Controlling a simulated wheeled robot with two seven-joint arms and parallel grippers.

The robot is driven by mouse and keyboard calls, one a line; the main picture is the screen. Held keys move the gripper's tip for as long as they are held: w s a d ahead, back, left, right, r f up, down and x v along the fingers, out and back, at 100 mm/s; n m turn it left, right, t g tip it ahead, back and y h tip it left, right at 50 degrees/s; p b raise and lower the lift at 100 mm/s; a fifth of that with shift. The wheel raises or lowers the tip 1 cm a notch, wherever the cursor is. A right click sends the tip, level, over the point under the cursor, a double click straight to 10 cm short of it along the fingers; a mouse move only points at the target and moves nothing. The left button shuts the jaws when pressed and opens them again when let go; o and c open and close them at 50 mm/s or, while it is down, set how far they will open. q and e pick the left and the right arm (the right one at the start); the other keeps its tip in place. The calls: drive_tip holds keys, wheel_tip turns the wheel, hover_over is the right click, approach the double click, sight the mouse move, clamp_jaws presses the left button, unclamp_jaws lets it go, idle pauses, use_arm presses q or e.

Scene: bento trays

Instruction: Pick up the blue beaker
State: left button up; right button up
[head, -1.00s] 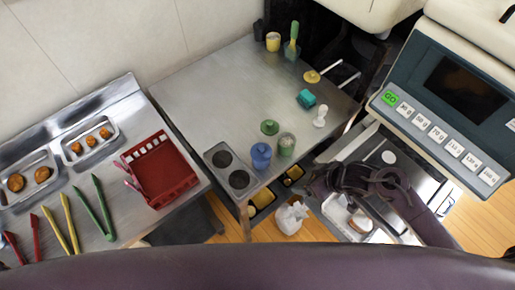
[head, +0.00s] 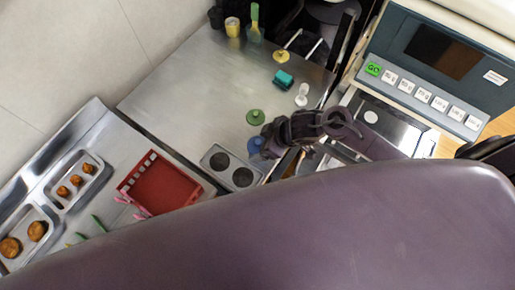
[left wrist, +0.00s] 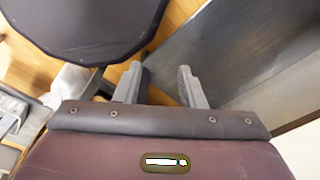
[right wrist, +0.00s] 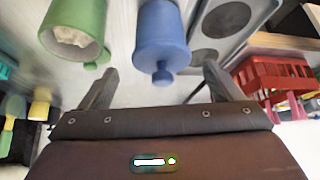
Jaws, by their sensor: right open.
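The blue beaker (head: 256,146) stands near the front edge of the steel table and is partly hidden by my right gripper (head: 270,138). In the right wrist view the blue beaker (right wrist: 161,40), with a small blue knob, is ahead of and between the fingers. The right gripper (right wrist: 160,88) is open and empty, and I see no finger touching the beaker. My left gripper (left wrist: 160,88) is open and empty in the left wrist view, over a floor area beside a grey surface; it is not in the head view.
A plate with two round wells (head: 218,161) and a red basket (head: 163,184) are at the left. A scale (head: 430,70) stands at the right.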

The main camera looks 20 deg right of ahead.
drive_tip(key=x, duration=0.3)
drive_tip(key=shift+w+a+f, duration=0.15)
drive_tip(key=shift+a+f, duration=0.05)
drive_tip(key=shift+a, duration=0.2)
drive_tip(key=shift+f, duration=0.15)
drive_tip(key=c, duration=1.1)
use_arm(q)
drive_tip(key=shift+w+a+r, duration=0.4)
drive_tip(key=shift+w+a, duration=0.1)
drive_tip(key=shift+w, duration=0.05)
use_arm(e)
drive_tip(key=shift+c, duration=0.3)
